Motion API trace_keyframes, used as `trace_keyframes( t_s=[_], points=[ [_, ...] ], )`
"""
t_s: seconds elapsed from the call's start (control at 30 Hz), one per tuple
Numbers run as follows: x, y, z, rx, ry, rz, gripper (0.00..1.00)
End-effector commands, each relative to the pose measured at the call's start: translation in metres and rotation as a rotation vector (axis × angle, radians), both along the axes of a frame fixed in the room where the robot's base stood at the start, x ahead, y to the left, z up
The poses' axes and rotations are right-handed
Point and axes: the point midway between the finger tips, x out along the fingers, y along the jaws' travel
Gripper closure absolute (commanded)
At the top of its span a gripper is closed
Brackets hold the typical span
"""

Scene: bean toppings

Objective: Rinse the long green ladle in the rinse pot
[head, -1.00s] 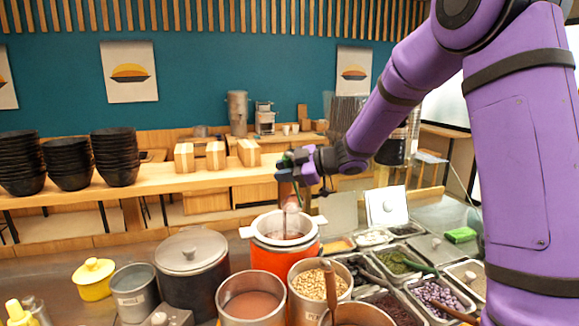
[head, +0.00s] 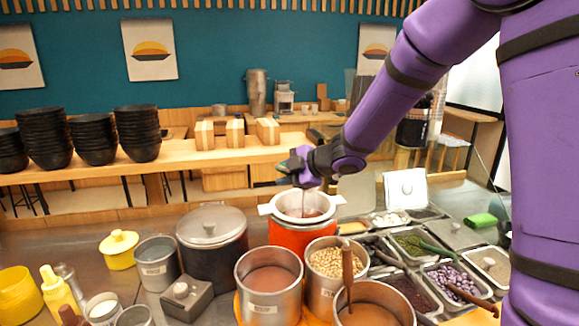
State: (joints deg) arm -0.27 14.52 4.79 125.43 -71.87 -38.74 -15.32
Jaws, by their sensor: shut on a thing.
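My gripper (head: 300,175) is shut on a ladle, with a bit of green showing at the fingers. The ladle (head: 306,203) points down into the mouth of the orange pot (head: 290,237), which has a white rim and side handles. The ladle's lower end is inside the pot or just over it; I cannot tell whether it touches the contents. A grey metal pot (head: 157,268) with a small label stands at the left; I cannot read the label. I cannot tell from lettering which pot is the rinse pot.
A lidded dark pot (head: 212,240) stands left of the orange pot. Pots of brown liquid (head: 268,290) and beans (head: 326,275) stand in front. Topping trays (head: 440,265), one with a green-handled spoon (head: 436,250), lie at the right. Black bowls (head: 47,140) are stacked at the back left.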

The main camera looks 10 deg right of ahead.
Motion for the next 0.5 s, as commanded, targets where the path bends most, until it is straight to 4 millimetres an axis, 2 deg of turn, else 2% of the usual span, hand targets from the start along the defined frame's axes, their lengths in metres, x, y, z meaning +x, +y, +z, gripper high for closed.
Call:
trace_keyframes(
  t_s=[0.5],
  points=[
    [-0.013,0.023,-0.037,-0.197,-0.104,0.002,1.00]
  ],
)
